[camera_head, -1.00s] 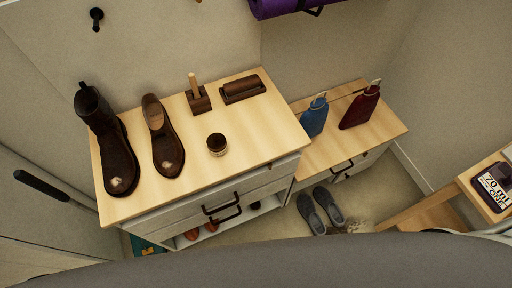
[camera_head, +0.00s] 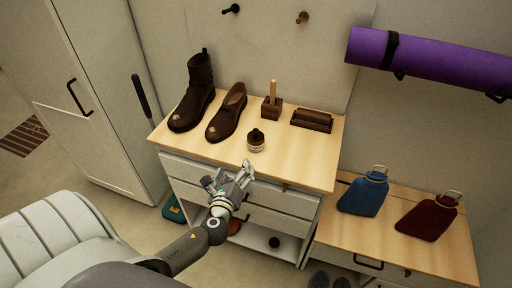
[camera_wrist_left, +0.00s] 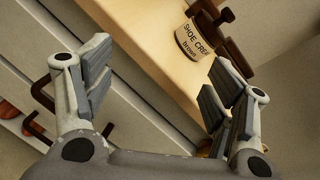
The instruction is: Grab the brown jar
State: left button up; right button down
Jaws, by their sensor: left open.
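The brown jar (camera_head: 256,141) is small, with a dark lid and a pale label, and stands on the light wooden top of the cabinet (camera_head: 300,168). In the left wrist view the jar (camera_wrist_left: 193,40) reads "SHOE CREAM brown" and lies beyond the fingers, toward the upper right. My left gripper (camera_head: 232,178) is open and empty, in front of the cabinet's front edge, short of the jar and a little to its left. In the left wrist view its two fingers (camera_wrist_left: 158,95) are spread wide. My right gripper is not in view.
Left of the jar stand a dark boot (camera_head: 195,92) and a brown shoe (camera_head: 228,112). The top right of the jar is clear.

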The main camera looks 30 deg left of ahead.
aim_at(255, 135)
pick_arm(q)
jog(key=w+r+m+t, duration=0.1)
jog(key=w+m, duration=0.1)
jog(key=m, duration=0.1)
jog(key=w+r+m+t+h, duration=0.1)
jog(key=w+r+m, duration=0.1)
jog(key=w, duration=0.1)
jog(key=w+r+m+t+h, duration=0.1)
jog(key=w+r+m, duration=0.1)
jog(key=w+m, duration=0.1)
jog(key=shift+w+d+m+p, duration=0.1)
jog(key=shift+d+m+p, duration=0.15)
jog(key=shift+m+p, duration=0.05)
jog(key=x, duration=0.5)
jog(key=shift+a, duration=0.15)
jog(key=shift+w, duration=0.25)
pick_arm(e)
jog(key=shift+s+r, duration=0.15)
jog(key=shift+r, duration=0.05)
pick_arm(q)
jog(key=shift+c, duration=0.3)
jog(key=c, duration=1.2)
jog(key=shift+a+r, duration=0.1)
jog(key=shift+c, duration=1.1)
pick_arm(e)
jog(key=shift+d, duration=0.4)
